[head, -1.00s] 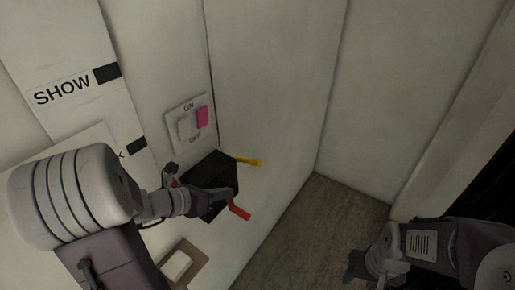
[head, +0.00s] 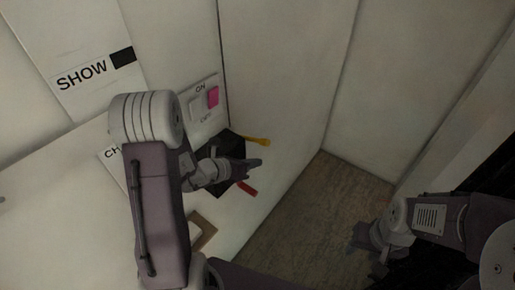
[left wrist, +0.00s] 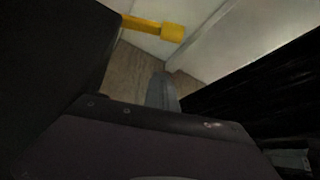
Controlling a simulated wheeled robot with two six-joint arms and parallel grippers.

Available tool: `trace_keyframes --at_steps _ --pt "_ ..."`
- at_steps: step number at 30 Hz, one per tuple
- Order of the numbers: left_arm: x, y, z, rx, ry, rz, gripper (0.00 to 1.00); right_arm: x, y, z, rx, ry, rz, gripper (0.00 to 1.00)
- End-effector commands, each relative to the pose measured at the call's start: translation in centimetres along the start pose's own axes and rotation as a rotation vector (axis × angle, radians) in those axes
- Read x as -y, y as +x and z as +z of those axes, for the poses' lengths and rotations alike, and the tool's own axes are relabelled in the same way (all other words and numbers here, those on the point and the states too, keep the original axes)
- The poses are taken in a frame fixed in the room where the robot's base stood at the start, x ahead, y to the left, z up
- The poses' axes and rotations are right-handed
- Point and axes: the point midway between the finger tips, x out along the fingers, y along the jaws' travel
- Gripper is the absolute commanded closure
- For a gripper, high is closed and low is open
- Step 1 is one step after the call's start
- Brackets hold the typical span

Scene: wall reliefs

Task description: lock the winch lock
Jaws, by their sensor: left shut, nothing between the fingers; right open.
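A black box (head: 229,147), which looks like the winch, is fixed to the white wall. A yellow lever (head: 258,140) sticks out from its upper right and a red handle (head: 247,188) shows at its lower right. I cannot tell which is the lock. My left gripper (head: 257,164) is shut and empty in front of the box, between the yellow lever and the red handle, covering part of the box. In the left wrist view the yellow lever (left wrist: 160,27) lies beyond the grey finger, apart from it. My right gripper (head: 357,246) is open and empty, low at the right.
A switch plate (head: 204,103) marked ON, with a pink rocker, is above the box. A brown-framed white switch (head: 201,233) is below it. SHOW and partly hidden labels are on the left wall. The floor (head: 318,220) is clear between my arms.

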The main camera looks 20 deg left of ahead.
Motion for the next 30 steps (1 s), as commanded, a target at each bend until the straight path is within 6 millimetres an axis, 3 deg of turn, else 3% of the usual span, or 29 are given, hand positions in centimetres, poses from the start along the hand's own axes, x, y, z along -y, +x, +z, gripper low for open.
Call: trace_keyframes --at_steps 3,9,30 --pt "0.3 0.4 2.3 0.002 0.002 -0.001 1.00 0.0 -2.1 -0.2 0.000 0.000 0.000 0.55" --pt "0.1 1.1 3.9 0.001 0.000 -0.001 1.00 0.1 -3.2 -0.3 0.000 0.000 0.000 0.55" --pt "0.0 0.9 4.5 0.001 0.000 -0.001 1.00 0.1 -3.3 -0.3 0.000 0.000 0.000 0.55"
